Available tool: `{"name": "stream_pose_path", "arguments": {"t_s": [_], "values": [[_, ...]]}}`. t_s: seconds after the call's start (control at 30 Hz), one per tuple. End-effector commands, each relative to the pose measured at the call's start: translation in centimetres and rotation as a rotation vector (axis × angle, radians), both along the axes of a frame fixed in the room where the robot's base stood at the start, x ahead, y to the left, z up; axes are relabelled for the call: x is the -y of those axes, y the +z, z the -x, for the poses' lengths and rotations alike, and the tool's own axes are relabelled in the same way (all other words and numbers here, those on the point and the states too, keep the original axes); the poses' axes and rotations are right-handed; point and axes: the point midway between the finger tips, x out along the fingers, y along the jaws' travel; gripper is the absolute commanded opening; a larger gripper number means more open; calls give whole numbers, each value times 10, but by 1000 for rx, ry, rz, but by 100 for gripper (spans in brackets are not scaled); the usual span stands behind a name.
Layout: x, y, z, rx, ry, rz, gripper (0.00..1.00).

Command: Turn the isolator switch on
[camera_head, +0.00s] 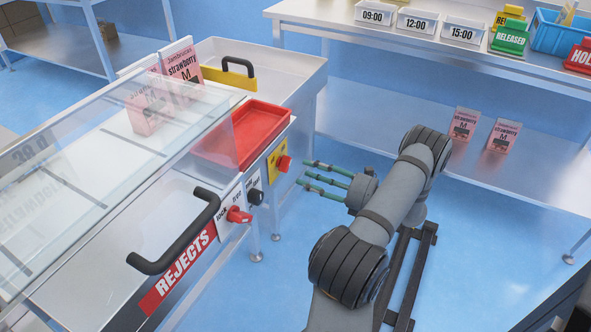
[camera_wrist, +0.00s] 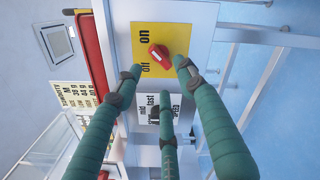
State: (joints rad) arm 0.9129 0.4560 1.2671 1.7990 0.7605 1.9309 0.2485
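The isolator switch is a red rotary knob (camera_head: 283,164) on a yellow plate (camera_head: 271,166) on the machine's side. In the wrist view the red knob (camera_wrist: 158,53) sits on the yellow plate, with "on" and "off" printed beside it. A pale mark shows on the knob, but I cannot tell for sure which label it points to. My gripper (camera_head: 306,174) has three green fingers, spread open and empty. Its fingertips face the knob in the head view, with a small gap between. In the wrist view the fingertips (camera_wrist: 158,78) are around and below the knob.
A black speed knob (camera_head: 255,196) and a red lock knob (camera_head: 238,215) sit near the switch. A red tray (camera_head: 248,134) is above, and a black handle (camera_head: 181,243) juts out over the rejects label (camera_head: 178,272). A steel bench (camera_head: 420,48) stands behind; blue floor is clear around.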

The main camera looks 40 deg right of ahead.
Motion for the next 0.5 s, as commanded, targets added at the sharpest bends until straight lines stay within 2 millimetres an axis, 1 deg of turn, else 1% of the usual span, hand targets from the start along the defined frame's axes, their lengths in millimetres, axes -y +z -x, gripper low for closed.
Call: {"name": "stream_pose_path", "arguments": {"t_s": [0.03, 0.1, 0.2, 0.33, 0.5], "values": [[5, 0, 10, -1, -4, 0, 40], [10, 0, 22, 0, -3, 0, 40], [14, 0, 35, -1, -1, -1, 40], [18, 0, 45, 0, 0, -1, 40], [19, 0, 49, -1, 2, -1, 40]]}}
